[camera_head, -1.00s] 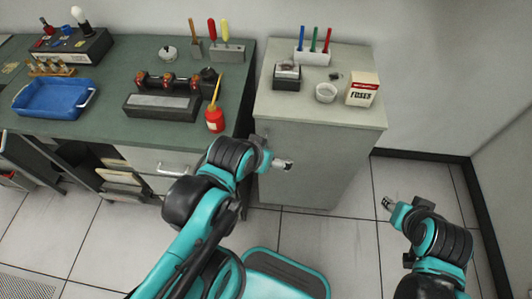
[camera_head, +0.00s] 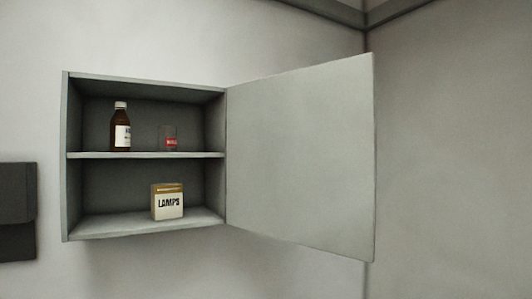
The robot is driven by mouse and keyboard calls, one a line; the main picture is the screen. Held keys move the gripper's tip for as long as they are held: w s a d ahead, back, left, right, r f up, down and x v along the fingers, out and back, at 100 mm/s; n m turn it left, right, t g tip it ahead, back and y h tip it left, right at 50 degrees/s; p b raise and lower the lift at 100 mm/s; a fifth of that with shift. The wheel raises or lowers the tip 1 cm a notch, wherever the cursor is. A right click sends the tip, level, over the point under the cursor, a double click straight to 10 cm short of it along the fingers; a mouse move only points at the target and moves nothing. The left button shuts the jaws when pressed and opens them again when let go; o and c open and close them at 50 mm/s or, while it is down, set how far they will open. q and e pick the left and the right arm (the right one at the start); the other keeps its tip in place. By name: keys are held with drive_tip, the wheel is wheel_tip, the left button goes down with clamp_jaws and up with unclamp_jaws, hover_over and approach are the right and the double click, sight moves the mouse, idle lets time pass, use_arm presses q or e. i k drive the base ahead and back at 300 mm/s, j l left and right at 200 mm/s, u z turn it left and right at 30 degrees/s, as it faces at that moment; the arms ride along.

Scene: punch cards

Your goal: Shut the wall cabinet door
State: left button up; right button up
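The grey wall cabinet (camera_head: 146,232) is mounted on the wall in the left half of the head view. Its door (camera_head: 300,160) is hinged on the cabinet's right side and stands wide open, swung out to the right. The cabinet's inside is fully exposed. Neither of my grippers is in this view, so I cannot see where they are relative to the door.
A brown bottle (camera_head: 121,130) and a small glass with a red label (camera_head: 168,140) stand on the cabinet's middle shelf. A lamps box (camera_head: 168,203) sits on the cabinet floor. A dark box (camera_head: 17,210) is on the wall at the far left. The room corner is behind the door.

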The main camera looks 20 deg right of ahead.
sight(301, 144)
drive_tip(key=i+l+u, duration=0.1)
drive_tip(key=l+u, duration=0.55)
drive_tip(key=i+l+u, duration=0.1)
drive_tip(key=u, duration=0.25)
drive_tip(key=l+u, duration=0.1)
drive_tip(key=l, duration=0.7)
drive_tip(key=k+l+u, duration=0.15)
drive_tip(key=l, duration=0.6)
drive_tip(key=l+u, duration=0.1)
drive_tip(key=l, duration=0.7)
